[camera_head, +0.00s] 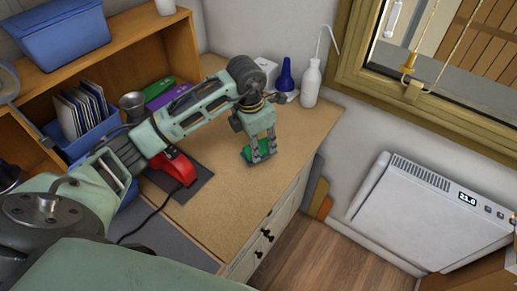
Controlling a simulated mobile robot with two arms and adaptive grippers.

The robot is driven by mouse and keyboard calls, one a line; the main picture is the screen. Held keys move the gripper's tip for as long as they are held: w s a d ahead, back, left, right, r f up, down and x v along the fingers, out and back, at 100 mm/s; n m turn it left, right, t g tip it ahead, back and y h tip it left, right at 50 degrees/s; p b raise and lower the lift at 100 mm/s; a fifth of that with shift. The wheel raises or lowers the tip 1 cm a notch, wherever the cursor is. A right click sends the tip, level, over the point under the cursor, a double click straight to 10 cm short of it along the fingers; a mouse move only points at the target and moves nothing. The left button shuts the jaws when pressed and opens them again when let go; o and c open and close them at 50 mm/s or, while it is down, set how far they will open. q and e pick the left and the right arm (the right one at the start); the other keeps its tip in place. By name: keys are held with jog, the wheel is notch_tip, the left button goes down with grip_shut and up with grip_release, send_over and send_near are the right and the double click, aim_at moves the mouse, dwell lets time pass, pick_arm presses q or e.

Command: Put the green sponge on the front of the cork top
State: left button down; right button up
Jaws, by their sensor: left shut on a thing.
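The green sponge (261,152) is between the fingertips of my left gripper (262,158). The gripper points down and is shut on the sponge, at or just above the cork top (218,210). I cannot tell whether the sponge touches the surface. The fingers partly hide it. It is near the right, front-side edge of the cork top, above the white drawers. My right gripper is out of view.
A red device (181,168) sits on a dark mat left of the gripper. A white wash bottle (311,83) and a blue bottle (286,75) stand at the back. Bare cork lies around the gripper. A blue bin (62,38) is on the wooden shelf.

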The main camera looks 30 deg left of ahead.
pick_arm(q)
notch_tip(320, 180, down, 3)
jog(key=shift+f+p, duration=0.15)
jog(key=shift+p, duration=0.7)
jog(key=shift+f, duration=0.45)
jog(key=shift+f, duration=0.1)
jog(key=c, duration=1.3)
grip_release()
jog(key=shift+o, duration=0.2)
